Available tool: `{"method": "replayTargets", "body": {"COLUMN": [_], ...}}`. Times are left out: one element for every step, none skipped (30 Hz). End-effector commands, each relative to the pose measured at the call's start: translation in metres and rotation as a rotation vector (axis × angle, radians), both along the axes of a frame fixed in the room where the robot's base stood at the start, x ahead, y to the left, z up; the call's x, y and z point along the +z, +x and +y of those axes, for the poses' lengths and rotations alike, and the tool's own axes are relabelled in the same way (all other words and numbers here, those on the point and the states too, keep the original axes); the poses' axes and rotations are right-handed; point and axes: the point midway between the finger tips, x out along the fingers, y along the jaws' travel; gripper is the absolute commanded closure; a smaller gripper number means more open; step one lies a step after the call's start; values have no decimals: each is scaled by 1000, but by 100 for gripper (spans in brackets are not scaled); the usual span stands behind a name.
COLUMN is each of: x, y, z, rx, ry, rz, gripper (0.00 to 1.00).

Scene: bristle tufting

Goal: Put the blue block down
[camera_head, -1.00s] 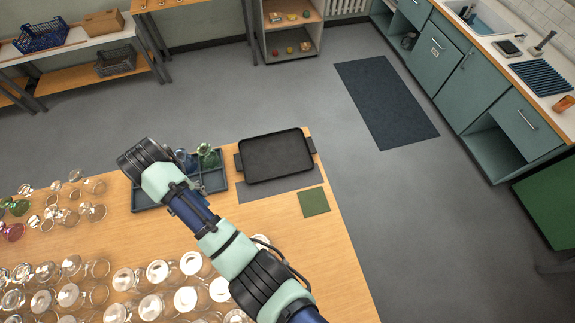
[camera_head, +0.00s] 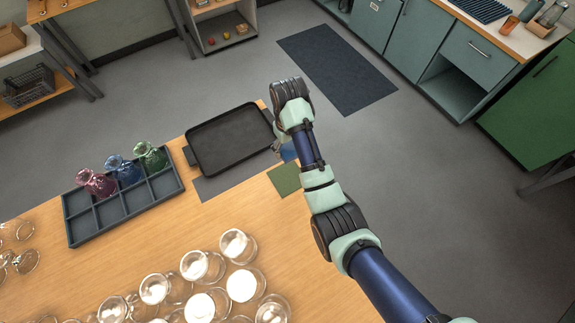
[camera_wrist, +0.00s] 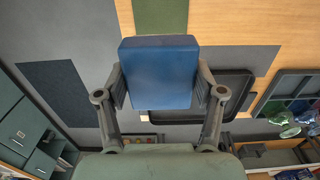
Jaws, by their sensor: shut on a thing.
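The blue block (camera_wrist: 160,72) sits between the two fingers of my gripper (camera_wrist: 161,88) in the wrist view, and the fingers are shut on its sides. In the head view my gripper is mostly hidden behind my own wrist, and only a small part of the blue block (camera_head: 288,151) shows. The block is at the table's right side, near the green square mat (camera_head: 285,180) and the right end of the black tray (camera_head: 230,140). I cannot tell whether the block touches the surface below.
A divided rack (camera_head: 97,206) with red, blue and green flasks stands left of the black tray. A grey mat (camera_head: 215,187) lies in front of the tray. Several clear glass jars (camera_head: 203,267) crowd the table's front.

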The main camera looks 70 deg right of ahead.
Motion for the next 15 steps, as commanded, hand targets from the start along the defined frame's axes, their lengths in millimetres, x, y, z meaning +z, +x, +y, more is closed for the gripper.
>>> {"method": "replayTargets", "body": {"x": [-3, -7, -16, -24, -34, -46, -49, -58, -71, -80, -90, -103, -113, -121, -131], "y": [0, 0, 0, 0, 0, 0, 0, 0, 0, 0, 0, 0, 0, 0, 0], "z": [0, 0, 0, 1, 1, 1, 1, 2, 2, 2, 2, 2, 2, 2, 2], "rx": [1, 1, 1, 1, 1, 1, 2, 2, 2, 2, 2, 2, 2, 2, 2], "ry": [0, 0, 0, 1, 1, 1, 3, 5, 4, 4, 4, 4, 4, 3, 3], "rz": [0, 0, 0, 1, 1, 1, 3, 4, 3, 3, 3, 3, 3, 3, 3], "gripper": [60, 60, 60, 60, 60, 60, 60, 60, 60, 60, 60, 60, 60, 60, 60]}}
